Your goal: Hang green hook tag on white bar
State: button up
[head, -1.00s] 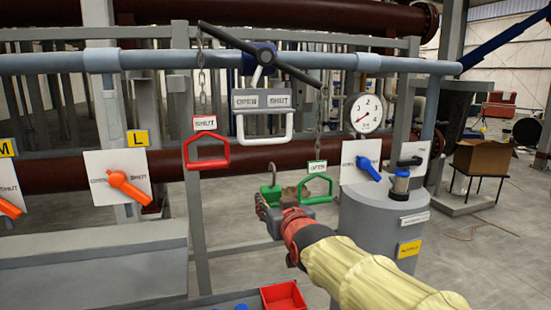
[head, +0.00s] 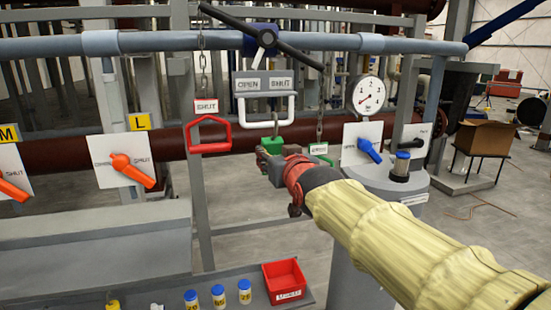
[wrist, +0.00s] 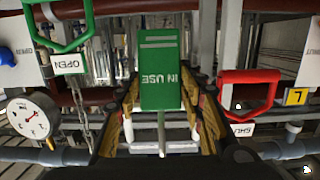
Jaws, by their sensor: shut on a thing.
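My gripper (head: 268,158) is shut on the green hook tag (head: 273,144), which is just below the white bar (head: 258,122) in the head view. The tag's thin hook rises to the bar's height and overlaps it in the picture; I cannot tell whether it is over the bar or in front of it. In the wrist view the tag (wrist: 160,70) reads "IN USE" upside down between my fingers (wrist: 161,95). Its pale stem runs to the white bar (wrist: 140,148) there. My gripper hides the tag's lower part in the head view.
A red SHUT handle (head: 209,135) hangs on a chain to the left. A green OPEN handle (wrist: 58,28) hangs on the other side, with a gauge (head: 370,93) beyond. A black lever (head: 300,75) crosses above. A red bin (head: 284,281) stands on the bench below.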

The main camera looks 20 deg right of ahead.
jog(key=w+f+b, duration=0.1)
jog(key=w+f, duration=0.1)
jog(key=w, duration=0.5)
jog(key=shift+f+b, duration=0.2)
jog(key=shift+b, duration=0.2)
dwell(0.6)
jog(key=shift+w+f, duration=0.1)
dwell(0.5)
jog(key=o, duration=1.3)
jog(key=shift+c, duration=0.2)
